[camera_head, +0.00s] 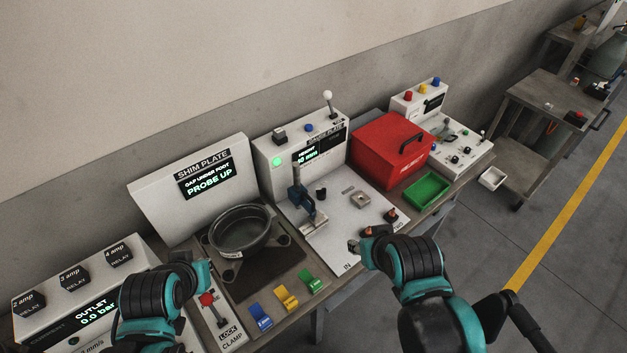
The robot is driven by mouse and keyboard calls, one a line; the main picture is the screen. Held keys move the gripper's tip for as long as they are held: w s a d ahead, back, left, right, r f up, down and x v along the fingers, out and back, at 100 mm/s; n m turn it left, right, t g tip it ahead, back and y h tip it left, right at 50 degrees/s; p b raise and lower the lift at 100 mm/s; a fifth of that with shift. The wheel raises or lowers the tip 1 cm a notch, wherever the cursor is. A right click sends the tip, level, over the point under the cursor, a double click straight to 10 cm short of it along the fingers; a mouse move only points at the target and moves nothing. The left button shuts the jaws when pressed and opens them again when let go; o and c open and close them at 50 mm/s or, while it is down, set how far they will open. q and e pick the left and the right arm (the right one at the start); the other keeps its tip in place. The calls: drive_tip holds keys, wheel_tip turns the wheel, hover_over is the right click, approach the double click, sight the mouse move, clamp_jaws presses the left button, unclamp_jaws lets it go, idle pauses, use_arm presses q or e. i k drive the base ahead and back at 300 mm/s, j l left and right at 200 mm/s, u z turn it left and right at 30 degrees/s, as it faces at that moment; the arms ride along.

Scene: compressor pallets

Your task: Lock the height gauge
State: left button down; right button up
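The gauge station is a white console (325,136) in the middle, with a lit display (306,156) whose first line is hard to read and whose second seems to end in "0 mm". A blue upright tool (300,196) stands on its white base plate. A lever with a white ball knob (328,96) rises at its back right. I cannot tell which control is the gauge lock. My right gripper (361,241) is over the front edge of that plate, beside a small orange-and-black part; its opening is unclear. My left gripper (192,264) is at the lower left, mostly hidden by its wrist.
A shim plate panel (190,180) reads "PROBE UP" behind a dark round pot (240,230). A red-knobbed lever (207,299) stands by a lock clamp label near my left gripper. A red case (385,150) and green tray (428,188) stand right of the gauge station.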

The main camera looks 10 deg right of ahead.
sight(320, 192)
drive_tip(key=l+z, duration=0.25)
drive_tip(key=l, duration=0.2)
drive_tip(key=i+l+z, duration=0.2)
drive_tip(key=l, duration=0.2)
drive_tip(key=l+z, duration=0.25)
drive_tip(key=l, duration=0.15)
drive_tip(key=i, duration=0.05)
